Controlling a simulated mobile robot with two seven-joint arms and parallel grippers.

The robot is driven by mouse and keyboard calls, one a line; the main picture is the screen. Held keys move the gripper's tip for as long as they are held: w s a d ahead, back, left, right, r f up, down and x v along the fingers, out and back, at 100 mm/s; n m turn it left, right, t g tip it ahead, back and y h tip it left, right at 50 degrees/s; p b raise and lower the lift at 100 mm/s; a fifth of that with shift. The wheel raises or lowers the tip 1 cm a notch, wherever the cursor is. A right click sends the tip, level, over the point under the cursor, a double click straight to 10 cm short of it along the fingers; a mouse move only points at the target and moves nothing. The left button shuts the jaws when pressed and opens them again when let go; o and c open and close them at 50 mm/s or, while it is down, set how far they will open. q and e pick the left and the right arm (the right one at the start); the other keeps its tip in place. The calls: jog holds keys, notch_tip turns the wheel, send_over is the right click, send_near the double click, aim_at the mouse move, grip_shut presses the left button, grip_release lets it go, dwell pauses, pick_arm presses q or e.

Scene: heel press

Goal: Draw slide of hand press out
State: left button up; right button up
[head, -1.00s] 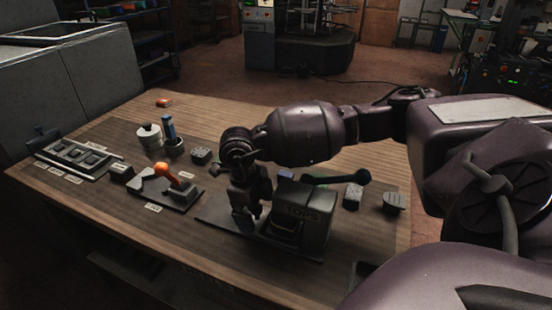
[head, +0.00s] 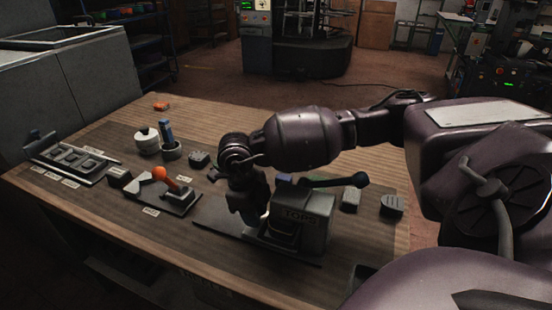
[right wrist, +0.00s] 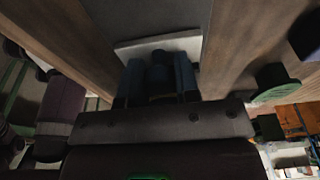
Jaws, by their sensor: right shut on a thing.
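The hand press (head: 312,214) is a dark grey block marked "TOPS" on a flat base plate (head: 222,222) near the front of the bench. Its black lever ends in a ball knob (head: 360,180) at the right. My right gripper (head: 254,218) reaches down at the left side of the press and hides most of the slide. In the right wrist view its fingers (right wrist: 160,76) are close together, shut on a part at the press, against a pale grey plate (right wrist: 128,50). The held part itself is mostly hidden. My left gripper is not in view.
An orange-knobbed lever fixture (head: 160,175) stands left of the press. Further left are a slotted tray (head: 70,158), a white round pot (head: 147,140) and a cup with a blue handle (head: 170,148). The bench's back middle is clear.

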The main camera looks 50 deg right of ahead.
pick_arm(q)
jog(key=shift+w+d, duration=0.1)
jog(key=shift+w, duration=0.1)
